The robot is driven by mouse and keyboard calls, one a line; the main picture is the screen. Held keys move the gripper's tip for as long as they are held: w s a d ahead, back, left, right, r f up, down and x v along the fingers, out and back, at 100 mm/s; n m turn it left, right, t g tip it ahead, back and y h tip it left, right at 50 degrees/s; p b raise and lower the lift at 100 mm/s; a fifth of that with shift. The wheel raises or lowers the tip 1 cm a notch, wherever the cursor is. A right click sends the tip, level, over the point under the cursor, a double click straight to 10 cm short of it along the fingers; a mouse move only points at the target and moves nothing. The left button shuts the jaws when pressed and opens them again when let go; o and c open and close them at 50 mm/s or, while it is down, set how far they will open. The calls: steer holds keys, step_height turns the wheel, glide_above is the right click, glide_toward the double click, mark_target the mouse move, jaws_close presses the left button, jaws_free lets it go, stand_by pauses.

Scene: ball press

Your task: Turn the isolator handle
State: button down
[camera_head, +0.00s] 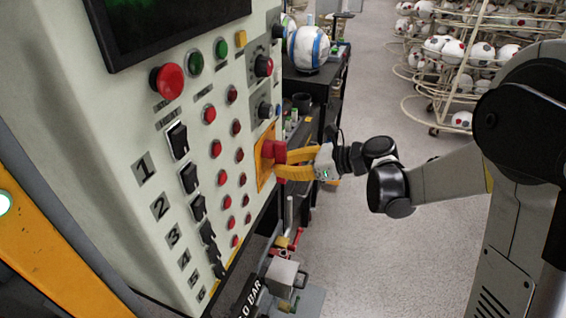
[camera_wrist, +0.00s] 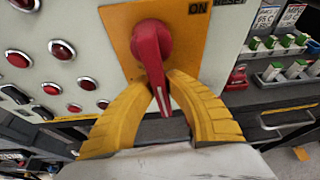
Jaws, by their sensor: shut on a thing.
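The isolator handle (camera_wrist: 153,60) is a red rotary lever on an orange-yellow plate (camera_wrist: 118,22) set in the control panel's face. In the wrist view its lever points down, toward my gripper, with "ON" printed at the plate's upper right. My gripper (camera_wrist: 161,88) has yellow fingers that close on both sides of the lever. In the head view the red handle (camera_head: 279,151) sticks out from the plate at the panel's right edge, and my gripper (camera_head: 283,164) reaches it from the right. The lever's tip shows between the fingers.
The grey panel (camera_head: 225,130) carries red buttons, black switches and a large red push button (camera_head: 167,81). A dark bench with a ball (camera_head: 309,48) stands behind it. A rack of balls (camera_head: 470,50) is at the back right. Open floor (camera_head: 380,260) lies right of the panel.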

steer(key=shift+s+a+m, duration=0.1)
steer(key=shift+s+m, duration=0.05)
steer(key=shift+m, duration=0.15)
steer(key=shift+g, duration=0.3)
steer(key=c, duration=1.4)
jaws_free()
steer(key=shift+a, duration=0.1)
steer(key=v, duration=1.2)
steer(key=shift+s, duration=0.1)
